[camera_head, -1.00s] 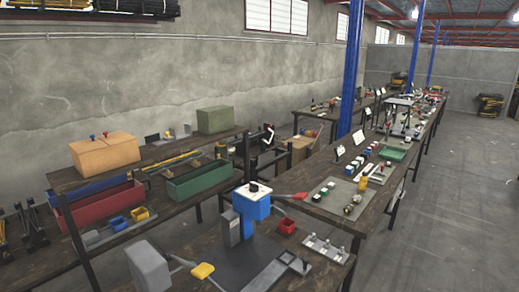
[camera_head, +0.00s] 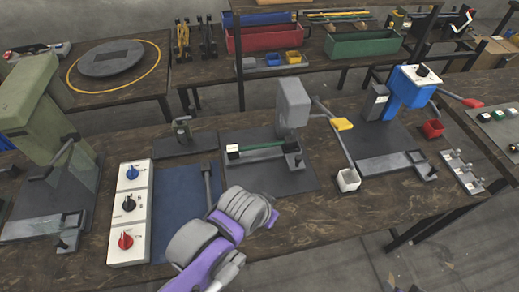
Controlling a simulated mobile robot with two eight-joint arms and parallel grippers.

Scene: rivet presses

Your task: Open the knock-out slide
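Several presses stand along the workbench, each with a slide at its base; no label tells which is the knock-out slide. The middle grey press (camera_head: 293,104) has a slide (camera_head: 262,153) with a green end and a dark knob on its right. The blue press (camera_head: 408,90) has a flat grey slide (camera_head: 393,166) with a knob on its right. The green press (camera_head: 32,118) at the left has a slide (camera_head: 42,227). My purple and grey arm enters from bottom left of centre. Its gripper end (camera_head: 271,218) is near the bench's front, below the middle press, its fingers mostly hidden. My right gripper is not visible.
A white control panel (camera_head: 129,213) with blue, black and red knobs lies beside a blue mat (camera_head: 183,210). A rear shelf holds a red trough (camera_head: 262,41) and a green trough (camera_head: 362,45).

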